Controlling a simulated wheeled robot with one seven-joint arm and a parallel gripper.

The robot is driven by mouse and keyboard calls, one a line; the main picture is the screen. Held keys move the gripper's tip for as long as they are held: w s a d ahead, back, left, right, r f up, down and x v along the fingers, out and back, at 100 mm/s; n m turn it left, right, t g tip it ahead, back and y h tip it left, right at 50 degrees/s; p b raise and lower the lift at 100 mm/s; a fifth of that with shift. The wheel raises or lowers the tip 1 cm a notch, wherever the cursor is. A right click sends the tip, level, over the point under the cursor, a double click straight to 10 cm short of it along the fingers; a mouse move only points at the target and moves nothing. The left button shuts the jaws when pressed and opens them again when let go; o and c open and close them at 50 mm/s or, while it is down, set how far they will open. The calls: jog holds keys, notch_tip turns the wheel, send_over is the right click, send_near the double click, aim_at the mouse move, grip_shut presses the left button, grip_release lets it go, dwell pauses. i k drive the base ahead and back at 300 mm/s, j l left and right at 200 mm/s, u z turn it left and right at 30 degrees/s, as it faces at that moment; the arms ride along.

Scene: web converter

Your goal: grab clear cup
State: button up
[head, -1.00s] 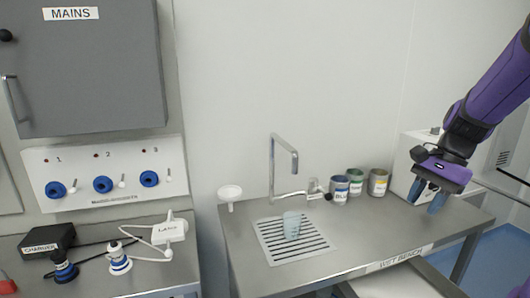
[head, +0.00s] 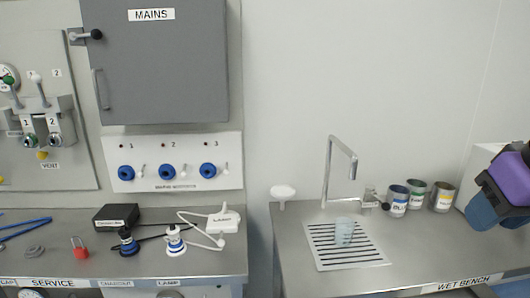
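The clear cup (head: 344,231) is pale bluish and see-through. It stands upright on the slotted drain grate (head: 322,256) of the wet bench in the head view, under the faucet. My gripper (head: 497,207) is at the right edge of the head view, well to the right of the cup and apart from it. Its blue fingers show in part, and the frame edge cuts it off. I cannot tell how far its fingers are apart.
A tall faucet (head: 328,170) rises behind the cup. Paint cans labelled in blue (head: 398,203), green (head: 416,196) and yellow (head: 443,198) stand to its right. A white funnel-like piece (head: 283,191) is at the back left. A gap separates the service bench (head: 215,262) from the wet bench.

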aim_at(343, 227)
jog(key=k+z, duration=0.1)
jog(key=z, duration=0.35)
jog(key=k+z, duration=0.1)
jog(key=z, duration=0.35)
jog(key=k+z, duration=0.1)
jog(key=z, duration=0.35)
jog(key=u, duration=1.25)
jog(key=i+j, duration=0.35)
jog(key=j, duration=0.15)
jog(key=i+j+z, duration=0.4)
jog(key=j, duration=0.15)
jog(key=j+z, duration=0.2)
jog(key=i+j+z, duration=0.2)
jog(key=j, duration=0.25)
jog(key=k+z, duration=0.1)
jog(key=z, duration=0.35)
